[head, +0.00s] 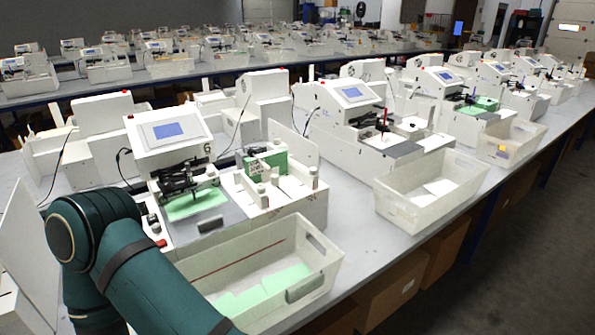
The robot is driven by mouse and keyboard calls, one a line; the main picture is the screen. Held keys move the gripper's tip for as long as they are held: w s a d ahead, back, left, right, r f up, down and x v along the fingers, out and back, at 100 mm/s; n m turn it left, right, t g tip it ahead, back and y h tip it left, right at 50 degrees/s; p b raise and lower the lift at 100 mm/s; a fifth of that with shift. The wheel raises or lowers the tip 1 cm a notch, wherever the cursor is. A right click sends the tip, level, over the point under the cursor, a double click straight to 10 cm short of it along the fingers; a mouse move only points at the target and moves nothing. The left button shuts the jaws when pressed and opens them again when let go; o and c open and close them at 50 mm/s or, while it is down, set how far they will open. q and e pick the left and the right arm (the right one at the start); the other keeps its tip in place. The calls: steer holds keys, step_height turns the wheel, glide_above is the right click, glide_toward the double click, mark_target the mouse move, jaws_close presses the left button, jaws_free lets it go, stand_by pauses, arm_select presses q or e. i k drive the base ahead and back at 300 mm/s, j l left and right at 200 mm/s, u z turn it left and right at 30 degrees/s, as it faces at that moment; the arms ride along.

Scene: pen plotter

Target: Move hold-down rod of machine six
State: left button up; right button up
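Machine six (168,131) is a white plotter marked 6 with a blue screen, on the near bench. Its black pen mechanism (184,179) hangs over a green sheet (196,203). I cannot clearly pick out the hold-down rod among these dark parts. A thin dark-red line, perhaps a rod, crosses the inside of the clear bin (327,262) in front; I cannot tell what it is. Green cards (262,287) lie in that bin. A teal link of my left arm (150,275) covers the lower left and leaves the frame at the bottom. Neither gripper shows.
A white card feeder (290,200) with a green card stack (268,165) stands to the right of machine six. A second clear bin (432,188) sits farther right by the neighbouring white machine. Cardboard boxes (390,297) stand under the bench. The floor at right is clear.

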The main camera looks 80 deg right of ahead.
mark_target(264, 165)
steer(key=z, duration=2.35)
steer(key=i+l, duration=0.2)
steer(key=l, duration=0.2)
steer(key=i+l+z, duration=0.15)
steer(key=l, duration=0.25)
steer(key=i+l, duration=0.25)
steer(key=i+l+z, duration=0.15)
steer(key=l, duration=0.35)
steer(key=j, duration=0.35)
steer(key=i+j, duration=0.15)
steer(key=j, duration=0.25)
